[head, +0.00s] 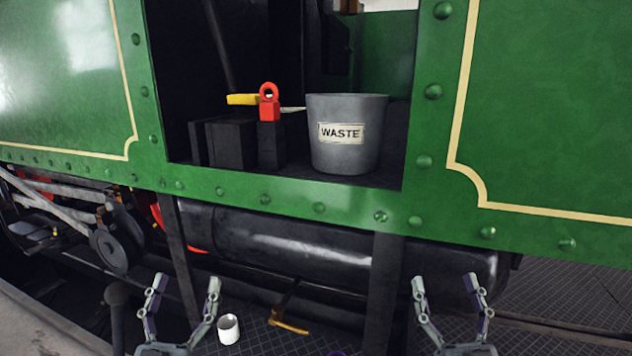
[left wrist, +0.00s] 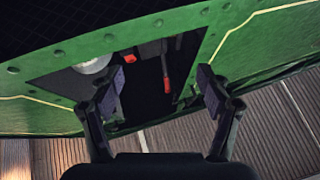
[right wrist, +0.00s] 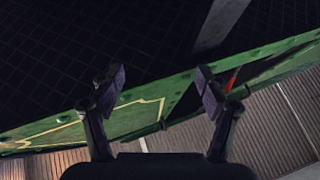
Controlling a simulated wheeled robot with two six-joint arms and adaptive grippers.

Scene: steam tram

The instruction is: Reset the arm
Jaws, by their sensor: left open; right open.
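My left gripper (head: 182,305) is open and empty at the bottom of the head view, in front of the tram's lower side. Its two spread fingers also show in the left wrist view (left wrist: 161,85), with nothing between them but the tram behind. My right gripper (head: 446,305) is open and empty at the bottom right of the head view. It also shows open in the right wrist view (right wrist: 160,85). Both grippers are below the cab opening and touch nothing that I can see.
A grey waste bucket (head: 345,150) stands on the cab floor, beside a red object (head: 269,103) and a yellow-handled tool (head: 242,99) on black boxes (head: 230,143). A white mug (head: 229,329) and a hammer-like tool (head: 289,322) are low, near my left gripper. Green panels (head: 550,100) flank the opening.

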